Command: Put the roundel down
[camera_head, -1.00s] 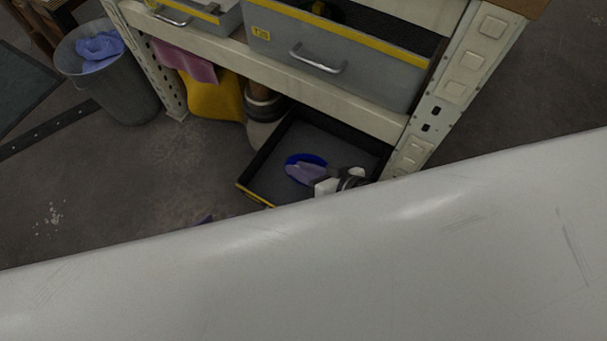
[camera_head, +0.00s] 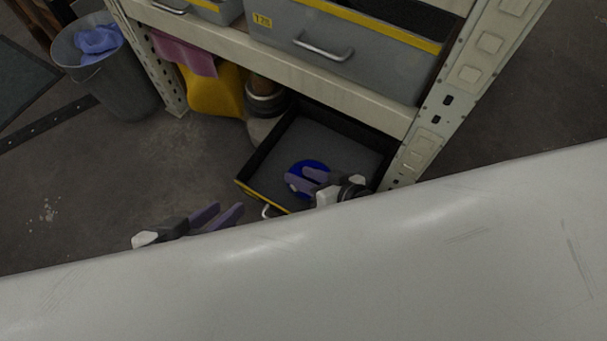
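The roundel (camera_head: 309,163) is a blue disc that looks to lie on the grey floor of a dark open drawer (camera_head: 262,146) low in the shelf unit. My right gripper (camera_head: 295,175) is over the roundel inside the drawer. Its two purple fingers are spread with a gap between them and hide part of the disc. Whether a finger touches it, I cannot tell. My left gripper (camera_head: 229,206) is open and empty, outside the drawer to its left. A large pale surface in the foreground hides both arms.
A shelf post (camera_head: 440,115) stands right of the drawer, with a grey bin (camera_head: 330,75) on the shelf above. A yellow object (camera_head: 215,92) and a cylindrical jar-like thing (camera_head: 265,105) stand left of the drawer. A waste bucket (camera_head: 125,85) stands far left. Floor between is free.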

